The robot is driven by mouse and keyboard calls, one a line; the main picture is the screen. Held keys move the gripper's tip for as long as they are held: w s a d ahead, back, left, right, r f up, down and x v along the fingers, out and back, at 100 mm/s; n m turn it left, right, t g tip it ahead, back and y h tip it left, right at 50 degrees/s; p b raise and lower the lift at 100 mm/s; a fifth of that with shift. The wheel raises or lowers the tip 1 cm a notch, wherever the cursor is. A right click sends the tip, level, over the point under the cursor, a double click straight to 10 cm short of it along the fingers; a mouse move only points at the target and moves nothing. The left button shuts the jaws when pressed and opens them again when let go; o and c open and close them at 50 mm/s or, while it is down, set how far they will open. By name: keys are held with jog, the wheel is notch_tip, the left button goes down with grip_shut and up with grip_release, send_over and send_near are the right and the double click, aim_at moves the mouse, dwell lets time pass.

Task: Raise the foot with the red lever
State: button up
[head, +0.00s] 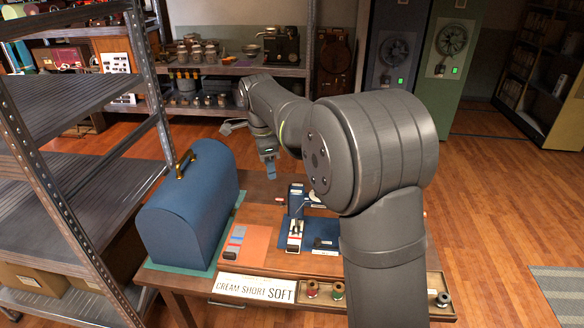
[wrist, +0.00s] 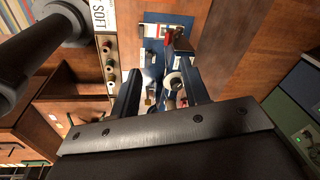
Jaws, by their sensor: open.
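A small blue and white machine (head: 296,218) stands on a blue mat (head: 326,243) on the table, partly hidden behind my arm. In the wrist view a red lever (wrist: 170,40) shows beyond my fingertips, beside white and metal parts of the machine (wrist: 171,80). My gripper (head: 268,168) is above the table, behind and left of the machine in the head view. In the wrist view my gripper (wrist: 161,82) has its two fingers apart, with machine parts visible between them. I cannot tell how near the fingers are to the lever. The foot is not clearly visible.
A blue domed case (head: 190,205) with a brass handle stands on the table's left. An orange mat (head: 246,246) with small blocks, a label strip (head: 254,289) and a tray of spools (head: 325,301) lie in front. A metal shelf (head: 75,190) rises at the left.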

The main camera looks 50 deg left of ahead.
jog(key=shift+w+a+f+m+g+h, duration=0.15)
jog(key=shift+w+a+f+m+g, duration=0.4)
jog(key=shift+f, duration=1.85)
jog(key=shift+w+a+f+m+h, duration=0.2)
jog(key=shift+w+f+m, duration=0.65)
jog(key=shift+f, duration=1.55)
jog(key=shift+w+a+f+m+g+h, duration=0.1)
jog(key=shift+w+a+f+m+g, duration=0.3)
jog(key=shift+f, duration=2)
jog(key=shift+w+m, duration=0.2)
jog(key=shift+m, duration=0.1)
jog(key=shift+a, duration=0.1)
jog(key=shift+w+a+r, duration=0.3)
jog(key=shift+w+a, duration=0.35)
jog(key=shift+w+a+r, duration=0.25)
jog(key=shift+w+a, duration=0.35)
jog(key=w+a, duration=0.1)
jog(key=w+a+f, duration=0.1)
jog(key=w+a, duration=0.1)
jog(key=shift+f, duration=0.35)
